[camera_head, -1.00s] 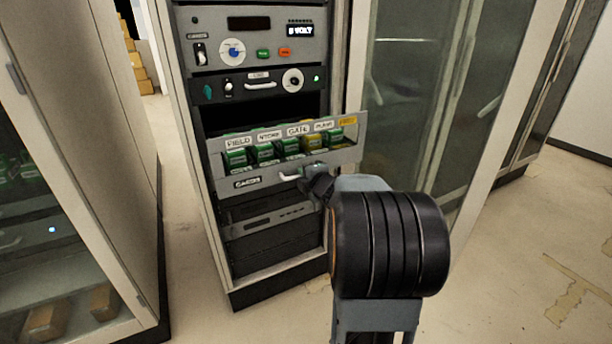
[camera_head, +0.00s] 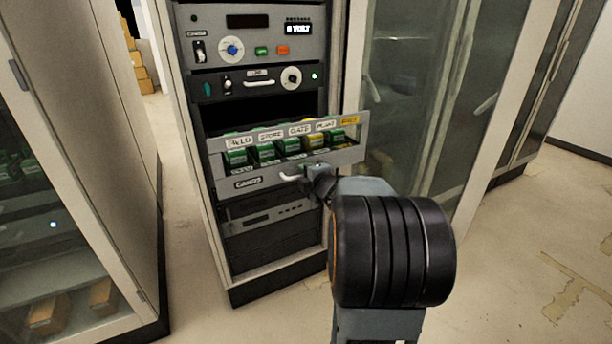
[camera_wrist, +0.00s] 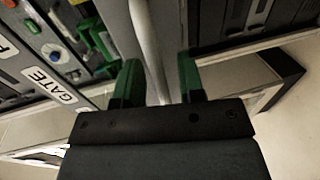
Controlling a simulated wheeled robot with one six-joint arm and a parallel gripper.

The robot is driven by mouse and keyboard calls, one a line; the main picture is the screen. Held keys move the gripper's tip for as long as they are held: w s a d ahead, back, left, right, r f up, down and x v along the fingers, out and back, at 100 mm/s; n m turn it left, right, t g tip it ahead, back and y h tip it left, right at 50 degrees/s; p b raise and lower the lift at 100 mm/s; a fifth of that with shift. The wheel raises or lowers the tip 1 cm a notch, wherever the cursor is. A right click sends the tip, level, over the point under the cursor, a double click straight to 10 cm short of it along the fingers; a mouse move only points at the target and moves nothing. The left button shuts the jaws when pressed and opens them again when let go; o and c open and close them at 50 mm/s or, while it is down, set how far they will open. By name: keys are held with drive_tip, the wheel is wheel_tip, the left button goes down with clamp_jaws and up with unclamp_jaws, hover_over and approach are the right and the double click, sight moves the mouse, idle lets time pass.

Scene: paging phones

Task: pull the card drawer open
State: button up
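The card drawer (camera_head: 275,178) stands pulled out from the rack, with green and yellow cards inside it visible. Its front carries a CARDS label and a pale handle (camera_head: 290,178). My gripper (camera_head: 312,172) is at the right end of the handle, partly hidden by my own wrist in the head view. In the wrist view my gripper (camera_wrist: 158,82) has its two green fingers apart. The handle bar (camera_wrist: 148,45) runs between them with clear space on both sides, and no grip on it shows.
Rack panels with knobs and switches (camera_head: 258,82) sit above the drawer, and a dark unit (camera_head: 265,222) sits below. A glass-doored cabinet (camera_head: 410,90) stands right, another (camera_head: 75,180) left. Bare floor (camera_head: 520,250) lies at the right.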

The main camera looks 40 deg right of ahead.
drive_tip(key=shift+s, duration=0.1)
drive_tip(key=p+v, duration=0.2)
drive_tip(key=v, duration=1.1)
drive_tip(key=shift+s, duration=0.35)
drive_tip(key=shift+r, duration=0.1)
